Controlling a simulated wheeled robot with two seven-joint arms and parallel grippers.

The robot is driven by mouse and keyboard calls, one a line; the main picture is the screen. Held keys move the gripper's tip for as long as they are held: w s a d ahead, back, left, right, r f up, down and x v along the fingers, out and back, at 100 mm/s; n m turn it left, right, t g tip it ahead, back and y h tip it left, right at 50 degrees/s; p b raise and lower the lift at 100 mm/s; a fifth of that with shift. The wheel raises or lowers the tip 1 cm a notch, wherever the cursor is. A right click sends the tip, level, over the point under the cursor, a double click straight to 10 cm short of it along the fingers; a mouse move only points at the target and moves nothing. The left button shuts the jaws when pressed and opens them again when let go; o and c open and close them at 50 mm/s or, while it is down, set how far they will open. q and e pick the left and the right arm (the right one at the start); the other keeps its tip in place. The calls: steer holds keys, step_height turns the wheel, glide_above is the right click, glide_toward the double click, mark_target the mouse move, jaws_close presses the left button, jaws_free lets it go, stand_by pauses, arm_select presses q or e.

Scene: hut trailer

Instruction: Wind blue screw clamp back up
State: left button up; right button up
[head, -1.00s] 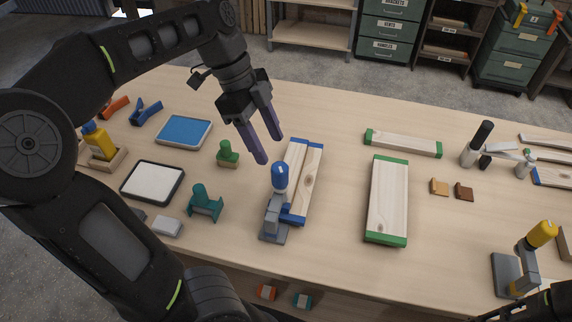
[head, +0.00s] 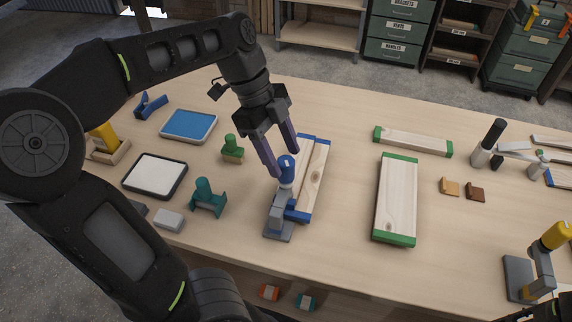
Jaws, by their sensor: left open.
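The blue screw clamp (head: 285,190) stands on a grey base near the front middle of the bench, with a blue rounded handle on top. A wooden board with blue ends (head: 314,178) lies beside it, its near blue end at the clamp. My left gripper (head: 282,166) is open above the clamp, with its two dark purple fingers pointing down around or just behind the blue handle. Whether they touch it I cannot tell. My right gripper is not clearly visible; only a dark part of that arm shows at the lower right edge.
A green-ended board (head: 396,200) lies to the right. A yellow-handled clamp (head: 542,262) stands at the far right. A teal stamp (head: 207,198), a green stamp (head: 232,149) and a white pad (head: 155,176) are on the left. Bench between the boards is clear.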

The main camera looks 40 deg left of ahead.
arm_select(q)
steer(key=shift+x, duration=1.25)
jaws_close()
